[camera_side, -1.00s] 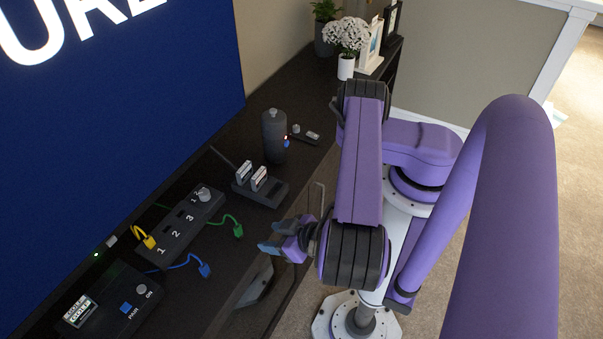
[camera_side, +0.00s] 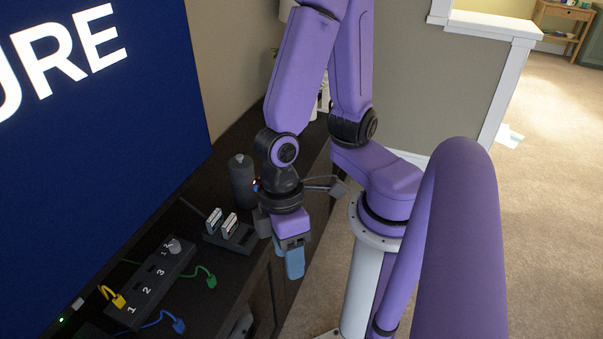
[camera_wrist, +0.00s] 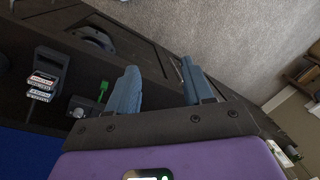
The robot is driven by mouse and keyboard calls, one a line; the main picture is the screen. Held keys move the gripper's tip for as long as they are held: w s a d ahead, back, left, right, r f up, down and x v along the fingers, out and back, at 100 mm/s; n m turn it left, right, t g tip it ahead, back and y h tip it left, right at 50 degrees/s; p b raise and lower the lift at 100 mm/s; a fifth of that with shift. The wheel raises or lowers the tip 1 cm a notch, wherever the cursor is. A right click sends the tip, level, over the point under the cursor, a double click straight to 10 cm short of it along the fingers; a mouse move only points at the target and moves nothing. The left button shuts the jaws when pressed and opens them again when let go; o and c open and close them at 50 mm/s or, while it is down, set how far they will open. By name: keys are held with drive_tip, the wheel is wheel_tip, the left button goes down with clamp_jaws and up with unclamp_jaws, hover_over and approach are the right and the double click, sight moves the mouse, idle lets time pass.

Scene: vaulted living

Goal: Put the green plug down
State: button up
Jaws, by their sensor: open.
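The green plug (camera_side: 211,281) lies on the dark cabinet top at the end of its green cable, to the right of the numbered black box (camera_side: 155,280). It also shows in the wrist view (camera_wrist: 103,91), just left of the left finger. My gripper (camera_side: 291,262) points down near the cabinet's front edge, to the right of the plug and apart from it. In the wrist view its two blue-grey fingers (camera_wrist: 160,88) are spread with nothing between them.
A black holder with white-labelled items (camera_side: 230,234) and a dark bottle (camera_side: 242,181) stand farther back. The blue screen (camera_side: 100,150) rises behind the cabinet.

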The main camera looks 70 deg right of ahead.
drive_tip(key=w+d+r+n+t+h, duration=0.1)
drive_tip(key=d+r+n, duration=0.2)
drive_tip(key=d+r, duration=0.5)
drive_tip(key=d, duration=0.3)
drive_tip(key=shift+w+n+t, duration=0.3)
drive_tip(key=shift+w+n, duration=0.05)
drive_tip(key=shift+n, duration=0.05)
